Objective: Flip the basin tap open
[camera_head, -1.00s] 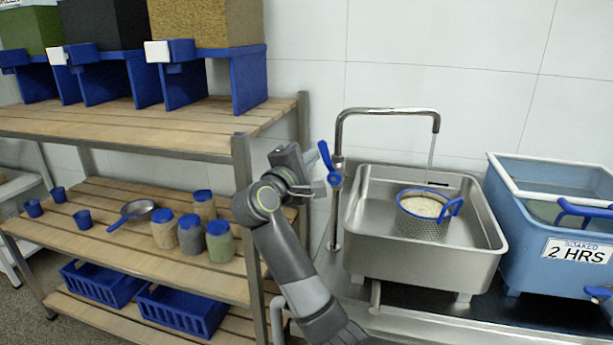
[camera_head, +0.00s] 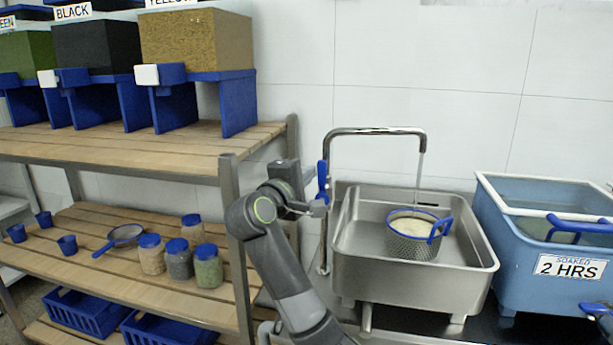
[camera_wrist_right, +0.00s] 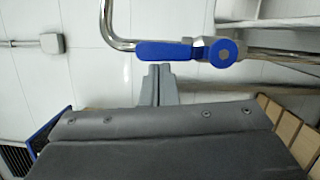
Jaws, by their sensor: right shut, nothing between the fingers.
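The basin tap (camera_head: 375,131) is a chrome pipe rising beside the steel basin (camera_head: 455,262) and arching over it. Its blue lever (camera_head: 323,180) stands nearly upright on the pipe's left side; it also shows in the right wrist view (camera_wrist_right: 165,51). A thin stream (camera_head: 419,170) falls from the spout toward a strainer of pale grains (camera_head: 411,240) in the basin. My right gripper (camera_head: 320,207) is shut and empty, close by the lever's lower end. In the wrist view its fingertips (camera_wrist_right: 158,72) lie just below the lever; I cannot tell whether they touch. My left gripper is not in view.
A wooden shelf rack (camera_head: 150,145) with lidded jars (camera_head: 179,260) and cups stands left of my right arm. A blue tub (camera_head: 540,250) labelled "SOAKED 2 HRS" stands right of the basin. A tiled wall is behind.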

